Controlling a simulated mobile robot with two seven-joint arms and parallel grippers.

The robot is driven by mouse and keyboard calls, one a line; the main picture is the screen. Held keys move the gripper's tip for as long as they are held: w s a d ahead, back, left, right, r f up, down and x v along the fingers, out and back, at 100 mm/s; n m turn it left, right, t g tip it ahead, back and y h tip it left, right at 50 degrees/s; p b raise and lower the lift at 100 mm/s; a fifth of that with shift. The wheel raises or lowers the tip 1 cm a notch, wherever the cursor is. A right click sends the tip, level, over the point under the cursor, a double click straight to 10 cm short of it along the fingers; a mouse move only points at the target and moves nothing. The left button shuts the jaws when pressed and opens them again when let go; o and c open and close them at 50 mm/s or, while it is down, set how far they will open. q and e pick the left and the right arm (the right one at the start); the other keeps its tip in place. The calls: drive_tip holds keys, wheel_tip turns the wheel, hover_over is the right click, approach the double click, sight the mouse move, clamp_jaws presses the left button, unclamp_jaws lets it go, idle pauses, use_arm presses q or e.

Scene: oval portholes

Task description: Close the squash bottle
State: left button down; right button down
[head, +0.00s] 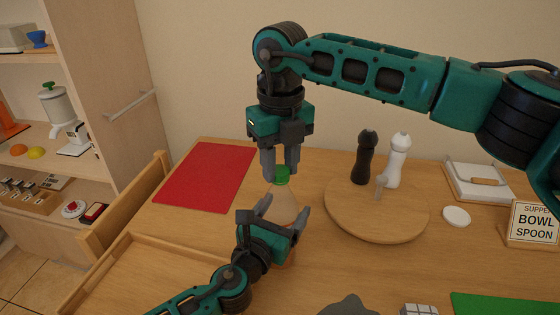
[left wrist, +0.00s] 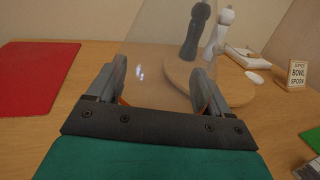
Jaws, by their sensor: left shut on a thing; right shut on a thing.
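The squash bottle (head: 282,208) is clear, with an orange tint, and stands upright at the table's middle. My left gripper (head: 280,216) is shut around its body from the front. In the left wrist view the see-through bottle (left wrist: 158,75) fills the space between the fingers of my left gripper (left wrist: 160,82). A green cap (head: 282,174) is at the top of the bottle. My right gripper (head: 280,170) points straight down from above and is shut on the cap. I cannot tell whether the cap is seated on the neck; my fingers partly hide it.
A round wooden board (head: 376,215) holds a dark mill (head: 365,158) and a white mill (head: 398,160) to the right. A red mat (head: 207,175) lies left. A white lid-like disc (head: 456,216) and a sign (head: 534,222) stand further right.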

drive_tip(key=m, duration=0.3)
drive_tip(key=shift+m, duration=0.4)
drive_tip(key=m, duration=0.4)
drive_tip(key=shift+m, duration=0.3)
drive_tip(key=c, duration=0.7)
unclamp_jaws()
use_arm(q)
drive_tip(key=shift+f, duration=0.15)
use_arm(e)
drive_tip(key=shift+o, duration=0.2)
drive_tip(key=shift+r, duration=0.1)
wheel_tip(320, 180, up, 12)
drive_tip(key=shift+s, duration=0.1)
use_arm(q)
unclamp_jaws()
